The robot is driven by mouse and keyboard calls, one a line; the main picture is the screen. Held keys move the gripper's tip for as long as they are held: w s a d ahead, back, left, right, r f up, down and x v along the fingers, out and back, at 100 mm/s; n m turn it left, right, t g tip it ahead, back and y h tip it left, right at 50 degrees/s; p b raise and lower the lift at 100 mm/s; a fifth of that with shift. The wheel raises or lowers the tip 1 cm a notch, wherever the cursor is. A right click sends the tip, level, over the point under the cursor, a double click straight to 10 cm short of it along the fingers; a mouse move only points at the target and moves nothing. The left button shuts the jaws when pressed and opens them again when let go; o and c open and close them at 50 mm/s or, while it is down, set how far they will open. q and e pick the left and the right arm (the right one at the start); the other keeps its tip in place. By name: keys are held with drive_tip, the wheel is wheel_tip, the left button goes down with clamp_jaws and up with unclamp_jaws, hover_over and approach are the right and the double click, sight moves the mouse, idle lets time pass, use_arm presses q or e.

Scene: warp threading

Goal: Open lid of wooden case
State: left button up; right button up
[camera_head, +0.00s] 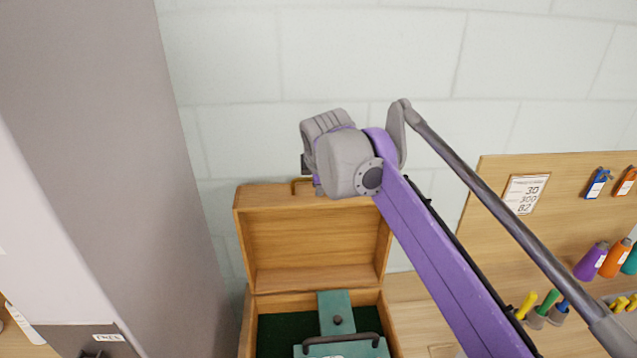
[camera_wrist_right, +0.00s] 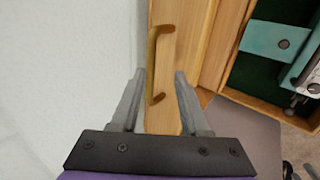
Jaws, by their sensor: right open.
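The wooden case (camera_head: 391,325) stands against the wall with its lid (camera_head: 312,240) raised upright, showing the inner side of the lid. A brass handle (camera_wrist_right: 155,62) is fixed on the lid's edge; part of it shows in the head view (camera_head: 299,186). My right gripper (camera_wrist_right: 159,73) is open, with its two fingers on either side of the handle's near end and not closed on it. In the head view my right arm's wrist covers the gripper and part of the lid's top edge. My left gripper is in neither view.
Inside the case, a teal object (camera_head: 335,312) with a dark handle lies on dark green lining. A tall grey panel (camera_head: 115,130) rises close at the left. A wooden pegboard (camera_head: 490,240) with bottles and pens stands at the right. A pale block wall (camera_head: 240,60) is behind.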

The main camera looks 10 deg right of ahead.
drive_tip(key=v, duration=0.8)
drive_tip(key=shift+s+r, duration=0.25)
drive_tip(key=shift+s, duration=0.05)
